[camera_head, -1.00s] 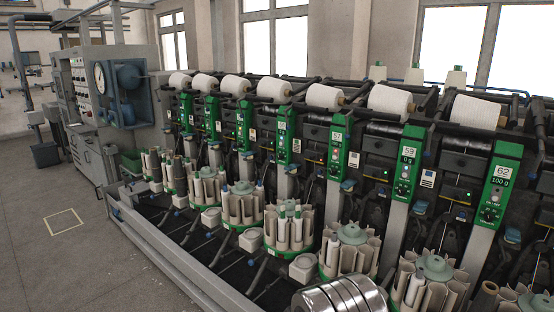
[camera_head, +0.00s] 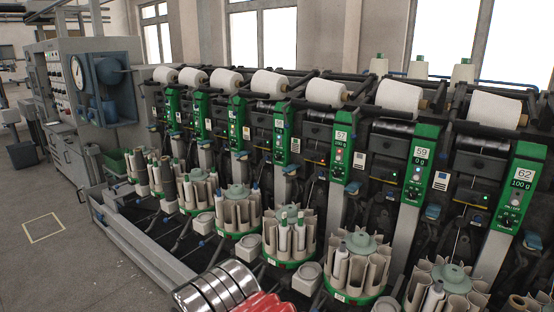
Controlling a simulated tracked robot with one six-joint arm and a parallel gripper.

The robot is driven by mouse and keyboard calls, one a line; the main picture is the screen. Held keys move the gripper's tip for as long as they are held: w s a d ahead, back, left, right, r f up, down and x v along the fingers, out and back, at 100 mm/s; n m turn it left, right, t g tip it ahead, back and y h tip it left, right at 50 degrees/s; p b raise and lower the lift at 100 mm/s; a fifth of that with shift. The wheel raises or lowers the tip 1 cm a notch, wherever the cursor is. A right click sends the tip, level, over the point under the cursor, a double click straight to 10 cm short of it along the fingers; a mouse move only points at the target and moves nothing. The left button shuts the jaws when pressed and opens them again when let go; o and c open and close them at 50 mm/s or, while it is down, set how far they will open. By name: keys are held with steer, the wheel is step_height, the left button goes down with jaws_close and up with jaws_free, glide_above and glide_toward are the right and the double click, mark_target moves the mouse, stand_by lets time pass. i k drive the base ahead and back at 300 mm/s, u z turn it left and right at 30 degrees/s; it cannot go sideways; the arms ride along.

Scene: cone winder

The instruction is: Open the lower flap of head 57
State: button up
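Head 57 is marked by a green panel (camera_head: 339,153) with a white number plate reading 57, near the middle of the machine row. A white yarn cone (camera_head: 326,92) lies on its side above it. A grey post runs down below the panel. The lower flap of head 57 cannot be made out clearly among the dark parts beside the panel. A round magazine (camera_head: 290,240) with pale tubes stands low in front of that part of the row. My gripper is not in view. Ribbed silver and red parts at the bottom edge appear to be my arm.
Head 59 (camera_head: 418,165) and head 62 (camera_head: 518,190) stand to the right, with more heads to the left. Another tube magazine (camera_head: 354,264) stands in front. A grey rail (camera_head: 140,255) edges the machine. Open floor (camera_head: 50,265) lies at the left.

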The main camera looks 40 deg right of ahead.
mark_target(313, 156)
steer(key=u, duration=0.1)
steer(key=i, duration=1)
steer(key=z, duration=0.15)
